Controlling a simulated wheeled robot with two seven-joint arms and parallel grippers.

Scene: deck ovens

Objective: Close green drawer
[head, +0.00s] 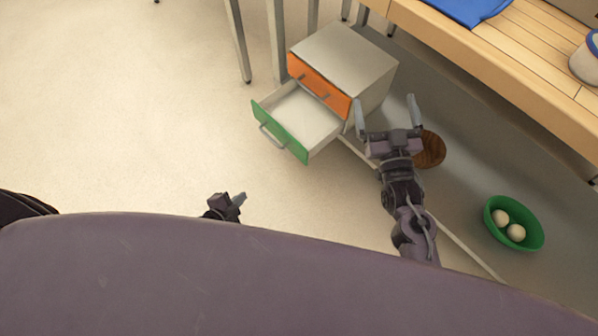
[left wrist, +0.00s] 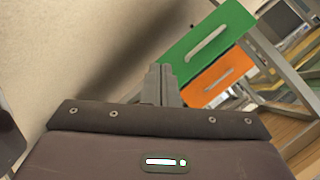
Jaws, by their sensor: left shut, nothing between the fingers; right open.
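The green drawer (head: 280,133) is the lower drawer of a small grey cabinet (head: 345,55). It stands pulled out, and its inside looks empty. Above it the orange drawer (head: 318,86) is shut. In the left wrist view the green front (left wrist: 208,45) with its pale handle lies beyond my left fingers. My left gripper (head: 238,200) is shut and empty, below and left of the green drawer, apart from it; it also shows in the left wrist view (left wrist: 161,85). My right gripper (head: 387,112) is open and empty, right of the drawer and beside the cabinet.
A wooden bench (head: 480,50) with a blue cloth (head: 468,8) runs along the upper right. A round brown object (head: 431,150) lies behind my right gripper. A green bowl (head: 490,222) with two pale balls stands on the floor at right. The floor left of the drawer is clear.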

